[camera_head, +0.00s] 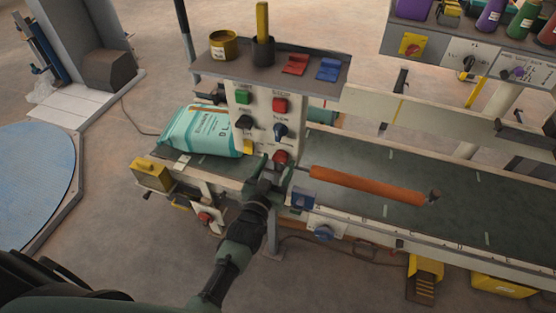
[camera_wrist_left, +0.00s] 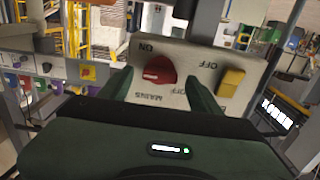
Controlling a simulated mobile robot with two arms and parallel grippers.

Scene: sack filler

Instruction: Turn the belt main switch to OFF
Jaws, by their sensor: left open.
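The belt main switch is a red knob (camera_head: 281,157) low on the cream control panel (camera_head: 258,100). It also shows in the left wrist view (camera_wrist_left: 160,70), where the panel lettering is upside down: "ON" is at upper left, "OFF" at right, and "MAINS" below. A yellow part (camera_wrist_left: 232,80) is beside it. My left gripper (camera_head: 268,166) is at the lower panel, pointing at the knob. In the left wrist view its fingers (camera_wrist_left: 162,92) are open, one on each side of the knob; whether they touch it is unclear. My right gripper is out of view.
Green and red buttons and dark selectors sit above on the panel. A teal sack (camera_head: 202,131) lies left of it. An orange roller (camera_head: 367,185) lies to the right over the green belt (camera_head: 470,215). A shelf with a yellow tin (camera_head: 223,45) tops the panel.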

